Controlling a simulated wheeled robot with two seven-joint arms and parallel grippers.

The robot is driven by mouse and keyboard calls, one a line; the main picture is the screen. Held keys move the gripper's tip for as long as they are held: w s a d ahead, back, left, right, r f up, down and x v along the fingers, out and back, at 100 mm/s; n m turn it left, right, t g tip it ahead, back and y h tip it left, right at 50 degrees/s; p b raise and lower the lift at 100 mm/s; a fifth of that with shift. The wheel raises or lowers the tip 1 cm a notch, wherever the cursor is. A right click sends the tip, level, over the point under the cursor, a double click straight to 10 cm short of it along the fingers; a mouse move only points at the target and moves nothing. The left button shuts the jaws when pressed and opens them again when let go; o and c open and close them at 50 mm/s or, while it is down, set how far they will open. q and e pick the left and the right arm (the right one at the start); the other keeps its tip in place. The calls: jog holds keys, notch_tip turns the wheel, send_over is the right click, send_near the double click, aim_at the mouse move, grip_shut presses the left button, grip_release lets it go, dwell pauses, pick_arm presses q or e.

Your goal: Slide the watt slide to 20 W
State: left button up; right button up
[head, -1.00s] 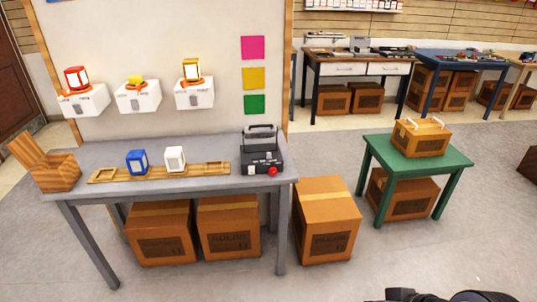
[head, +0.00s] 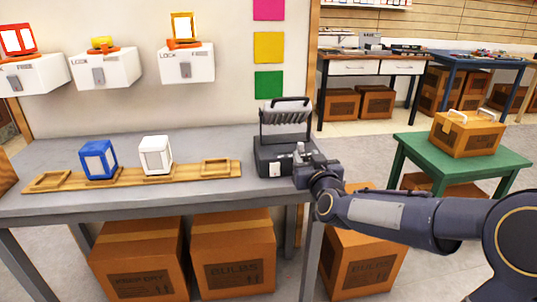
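The dark grey tester box (head: 272,157) with a raised ribbed panel and handle (head: 286,112) stands at the right end of the grey table. A small pale tag (head: 275,170) shows on its front. I cannot make out the watt slide or any watt marks at this size. My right gripper (head: 301,157) is at the right front of the box, overlapping it in the picture. I cannot tell whether it touches the box, or whether its fingers are open or shut. It hides the box's right front part. My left gripper is not in view.
A wooden rail (head: 200,172) on the grey table (head: 120,208) holds a blue lantern (head: 98,160) and a white lantern (head: 156,155). Three white wall boxes hang above, including one at the right (head: 187,64). A green table (head: 406,147) stands right, beyond my arm.

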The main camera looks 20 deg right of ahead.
aim_at(301, 147)
jog(key=x, duration=0.9)
jog(key=shift+d+r, duration=0.1)
jog(key=shift+d, duration=0.05)
jog(key=shift+s, duration=0.1)
jog(key=shift+c, duration=0.2)
grip_shut()
